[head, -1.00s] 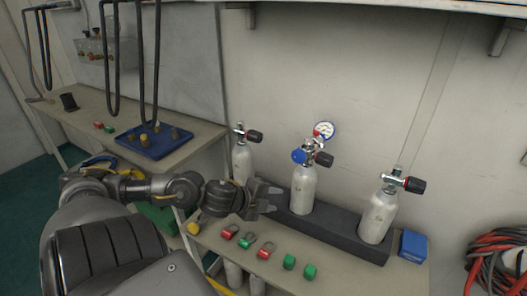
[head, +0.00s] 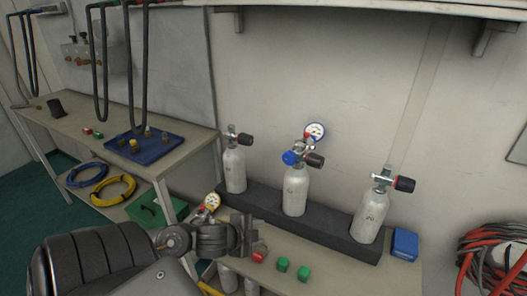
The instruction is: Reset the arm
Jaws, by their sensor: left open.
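My left arm comes in from the bottom left. Its gripper (head: 256,240) is open and seems empty, low in front of the cylinder rack and over the bench with the small caps. Three white cylinders stand upright in the dark rack (head: 325,238): the left cylinder (head: 235,172), the middle cylinder (head: 295,191) and the right cylinder (head: 370,216). Each has a valve with a black knob. The middle one also carries a blue knob (head: 291,158) and a round gauge (head: 316,132). My right gripper is not in view.
A red cap (head: 258,257) and two green caps (head: 283,265) lie near my gripper; my arm hides part of the bench. A blue box (head: 404,244) sits at right. A blue tray (head: 150,149) lies on the left bench, below hanging dark hoses.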

